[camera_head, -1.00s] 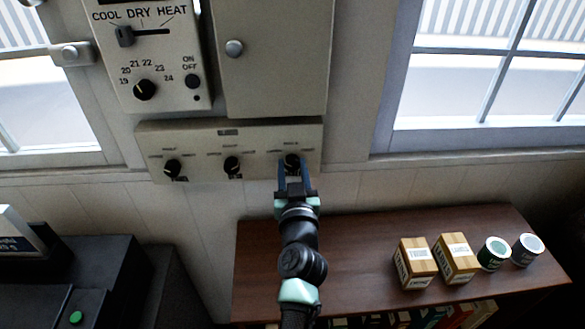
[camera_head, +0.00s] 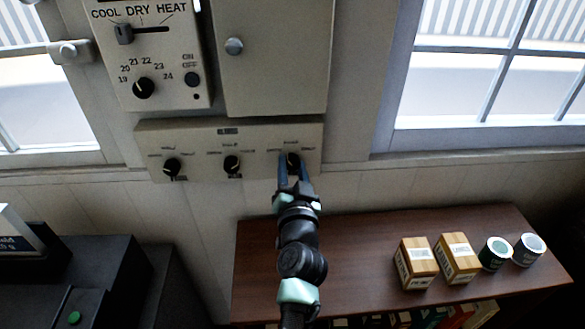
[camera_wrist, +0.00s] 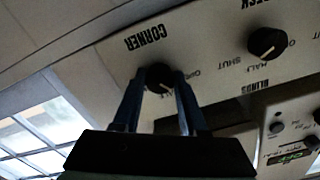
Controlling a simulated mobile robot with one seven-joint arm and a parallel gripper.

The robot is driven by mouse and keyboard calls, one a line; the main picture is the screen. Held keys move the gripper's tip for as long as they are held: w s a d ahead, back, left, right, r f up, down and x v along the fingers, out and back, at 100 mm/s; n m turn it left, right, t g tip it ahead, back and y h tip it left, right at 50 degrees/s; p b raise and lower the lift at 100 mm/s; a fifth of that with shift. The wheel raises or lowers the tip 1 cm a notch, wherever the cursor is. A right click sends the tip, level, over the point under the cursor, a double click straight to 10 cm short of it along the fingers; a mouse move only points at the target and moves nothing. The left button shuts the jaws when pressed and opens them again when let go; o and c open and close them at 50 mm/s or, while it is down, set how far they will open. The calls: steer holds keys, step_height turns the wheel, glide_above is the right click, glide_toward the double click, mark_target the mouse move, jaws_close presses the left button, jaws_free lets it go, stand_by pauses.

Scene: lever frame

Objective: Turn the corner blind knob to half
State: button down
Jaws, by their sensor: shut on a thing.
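The corner blind knob (camera_wrist: 157,76) is a round black knob beside the printed word CORNER, which appears upside down in the wrist view. In the head view this knob (camera_head: 292,158) is the rightmost of three on the cream blind panel (camera_head: 205,170). My gripper (camera_wrist: 160,92) has one blue finger on each side of the knob and is shut on it. In the head view my gripper (camera_head: 293,170) reaches up to the panel from below. The fingers partly cover the knob and its lower label, so I cannot read its pointer.
The desk blind knob (camera_wrist: 267,43) sits beside the corner one. Above the panel are a thermostat box (camera_head: 150,60) and a grey cabinet (camera_head: 275,60). A brown shelf (camera_head: 365,245) below carries two boxes and two cans at its right.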

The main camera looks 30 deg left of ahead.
steer(key=m, duration=0.6)
steer(key=shift+m, duration=0.3)
stand_by(0.4)
steer(key=shift+c, duration=2.2)
jaws_free()
steer(key=shift+s, duration=0.1)
steer(key=b+v, duration=0.1)
steer(key=v, duration=1.1)
steer(key=shift+s+d, duration=0.3)
